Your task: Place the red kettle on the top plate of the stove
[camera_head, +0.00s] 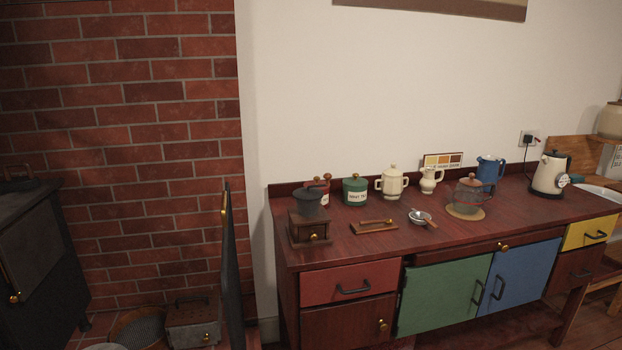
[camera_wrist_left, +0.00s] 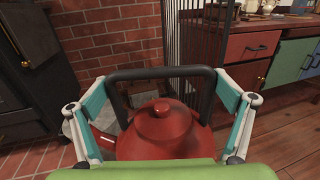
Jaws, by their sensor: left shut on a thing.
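The red kettle (camera_wrist_left: 160,132), with a round knobbed lid and a black arched handle (camera_wrist_left: 160,73), fills the lower middle of the left wrist view. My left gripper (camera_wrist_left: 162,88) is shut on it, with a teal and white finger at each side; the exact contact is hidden. The black stove (camera_head: 38,250) stands at the left edge of the head view, and its dark top (camera_head: 28,188) shows only in part. The stove front (camera_wrist_left: 30,85) is also at the left of the left wrist view. My right gripper is in neither view.
A dark upright screen (camera_head: 231,265) stands between the brick hearth and the wooden cabinet (camera_head: 350,262). A metal box (camera_head: 193,322) and a basket (camera_head: 137,328) sit on the hearth floor. The cabinet top holds a coffee grinder (camera_head: 310,226), pots and an electric kettle (camera_head: 549,174).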

